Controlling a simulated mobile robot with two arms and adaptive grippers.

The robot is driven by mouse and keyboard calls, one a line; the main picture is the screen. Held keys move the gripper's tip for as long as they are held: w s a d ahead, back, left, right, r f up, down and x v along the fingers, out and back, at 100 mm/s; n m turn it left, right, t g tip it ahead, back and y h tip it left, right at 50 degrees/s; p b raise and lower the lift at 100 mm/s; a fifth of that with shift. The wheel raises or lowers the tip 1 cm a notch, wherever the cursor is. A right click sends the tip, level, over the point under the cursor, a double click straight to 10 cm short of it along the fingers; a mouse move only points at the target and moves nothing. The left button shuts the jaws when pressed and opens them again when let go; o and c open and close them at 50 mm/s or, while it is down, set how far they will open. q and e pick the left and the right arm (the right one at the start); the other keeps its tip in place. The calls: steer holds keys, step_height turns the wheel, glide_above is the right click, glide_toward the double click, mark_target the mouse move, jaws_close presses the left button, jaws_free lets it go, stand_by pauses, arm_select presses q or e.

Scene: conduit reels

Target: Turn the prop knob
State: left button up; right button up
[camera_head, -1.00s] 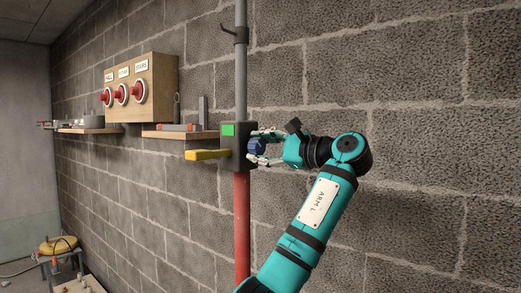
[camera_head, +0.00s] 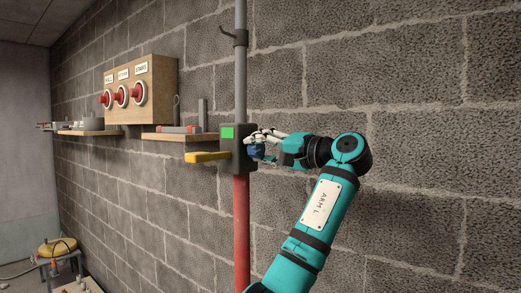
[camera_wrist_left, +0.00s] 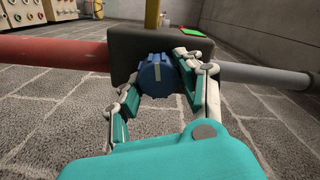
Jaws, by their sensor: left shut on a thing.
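The prop knob (camera_head: 257,153) is blue and ridged, on the right side of a dark box (camera_head: 239,160) on the upright prop. In the left wrist view the knob (camera_wrist_left: 157,76) shows a pale line on its face. My left gripper (camera_head: 258,144) is shut on the knob, with a finger on either side of it, as the left wrist view (camera_wrist_left: 158,82) also shows. The fingers hide part of the knob's rim. My right gripper is in neither view.
A yellow lever (camera_head: 208,156) sticks out left from the box, below a green patch (camera_head: 227,132). The prop is grey tube above (camera_head: 240,75) and red tube below (camera_head: 241,225). Shelves and a wooden panel (camera_head: 157,90) with red buttons are on the block wall left.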

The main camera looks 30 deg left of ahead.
arm_select(q)
steer(key=n, duration=0.5)
steer(key=shift+n, duration=0.3)
steer(key=shift+s+f+n, duration=0.1)
steer(key=shift+n, duration=2)
steer(key=o, duration=1.2)
steer(key=shift+c, duration=0.2)
steer(key=shift+d, duration=0.1)
steer(key=s+d, duration=0.1)
steer(key=d, duration=1.1)
